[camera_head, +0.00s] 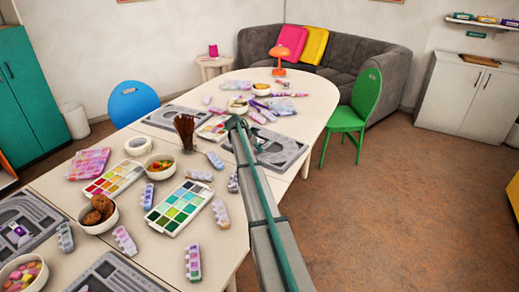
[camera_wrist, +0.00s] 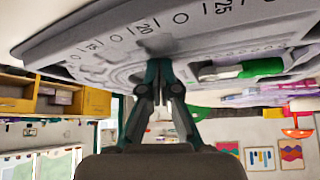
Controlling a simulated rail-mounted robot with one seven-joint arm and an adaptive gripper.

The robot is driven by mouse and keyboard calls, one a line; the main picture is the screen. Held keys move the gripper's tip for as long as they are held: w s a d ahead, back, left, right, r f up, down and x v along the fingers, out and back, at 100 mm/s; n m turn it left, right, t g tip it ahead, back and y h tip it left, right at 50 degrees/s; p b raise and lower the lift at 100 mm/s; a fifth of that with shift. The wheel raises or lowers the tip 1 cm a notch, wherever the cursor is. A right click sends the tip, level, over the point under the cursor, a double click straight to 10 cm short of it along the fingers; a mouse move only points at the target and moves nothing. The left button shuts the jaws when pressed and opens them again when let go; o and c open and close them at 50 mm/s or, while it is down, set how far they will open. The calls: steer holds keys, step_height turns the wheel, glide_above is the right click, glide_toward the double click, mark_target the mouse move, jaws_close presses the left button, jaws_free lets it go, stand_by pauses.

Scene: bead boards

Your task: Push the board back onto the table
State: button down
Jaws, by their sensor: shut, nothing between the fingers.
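The grey bead board (camera_head: 287,153) lies at the right edge of the long table, its outer corner at or slightly past the edge. My arm hides its left part. In the wrist view the board (camera_wrist: 100,50) fills the top, with curved grooves and printed numbers 15, 20 and 25. My gripper (camera_wrist: 158,68) is shut and empty, its fingertips in front of the board's face; I cannot tell whether they touch it. In the head view my gripper (camera_head: 259,142) is small and dark at the board's left part.
Other bead boards lie on the table (camera_head: 215,255), one at the far left side (camera_head: 171,118). A green chair (camera_head: 350,115) stands to the right. The floor (camera_head: 400,190) there is clear.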

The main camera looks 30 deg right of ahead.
steer(key=shift+w+a+r, duration=0.1)
steer(key=shift+a+r, duration=0.05)
steer(key=shift+r, duration=0.15)
